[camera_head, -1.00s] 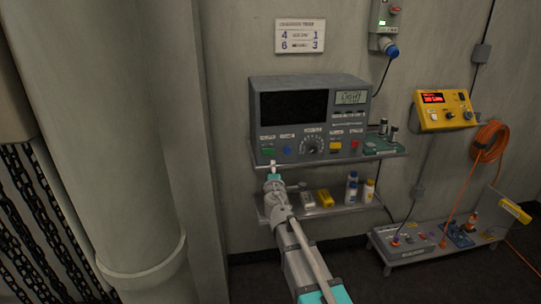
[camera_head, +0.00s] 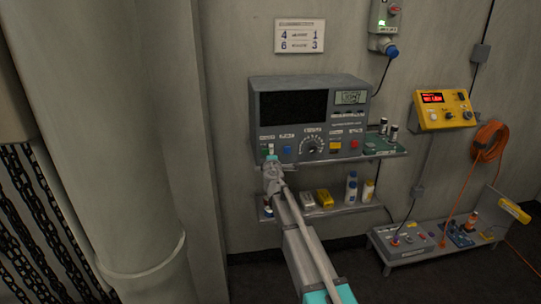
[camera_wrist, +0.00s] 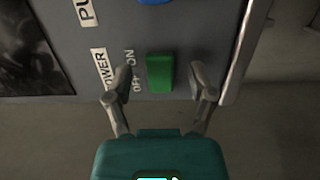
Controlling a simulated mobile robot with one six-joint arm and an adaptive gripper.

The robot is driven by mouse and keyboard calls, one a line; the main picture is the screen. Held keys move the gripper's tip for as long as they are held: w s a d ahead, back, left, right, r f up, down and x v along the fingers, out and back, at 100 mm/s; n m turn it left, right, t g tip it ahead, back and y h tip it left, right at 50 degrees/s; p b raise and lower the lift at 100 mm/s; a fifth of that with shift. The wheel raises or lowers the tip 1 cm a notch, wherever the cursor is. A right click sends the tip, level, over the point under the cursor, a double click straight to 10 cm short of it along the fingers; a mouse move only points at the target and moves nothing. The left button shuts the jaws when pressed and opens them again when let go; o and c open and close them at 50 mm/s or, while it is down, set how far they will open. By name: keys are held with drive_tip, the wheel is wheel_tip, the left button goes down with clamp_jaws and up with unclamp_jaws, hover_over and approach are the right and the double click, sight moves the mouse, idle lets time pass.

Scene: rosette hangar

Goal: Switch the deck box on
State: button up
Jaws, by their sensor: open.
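My gripper (camera_wrist: 160,82) is open, one finger on each side of the green switch, close to the panel. I cannot tell whether the fingers touch it. In the head view my gripper (camera_head: 270,155) is at the box's lower left corner and hides part of the switch. The dark screen shows no picture.
A blue button (camera_head: 287,150), a dial (camera_head: 312,145), yellow and red buttons share the panel. A lower shelf (camera_head: 335,209) holds bottles and small boxes. A yellow box (camera_head: 444,110) and an orange cable coil (camera_head: 489,141) are at right. A thick column (camera_head: 125,150) stands at left.

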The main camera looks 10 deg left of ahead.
drive_tip(key=shift+w, duration=0.1)
clamp_jaws()
idle(0.4)
drive_tip(key=shift+y, duration=0.3)
drive_tip(key=shift+w+d+n+g+y, duration=0.15)
drive_tip(key=shift+n+g+y, duration=0.2)
drive_tip(key=shift+n+y, duration=0.6)
drive_tip(key=shift+w+d+n+g+y, duration=0.15)
drive_tip(key=shift+n+g+y, duration=0.2)
drive_tip(key=shift+n+y, duration=0.55)
drive_tip(key=shift+a+y, duration=0.1)
drive_tip(key=shift+y, duration=0.25)
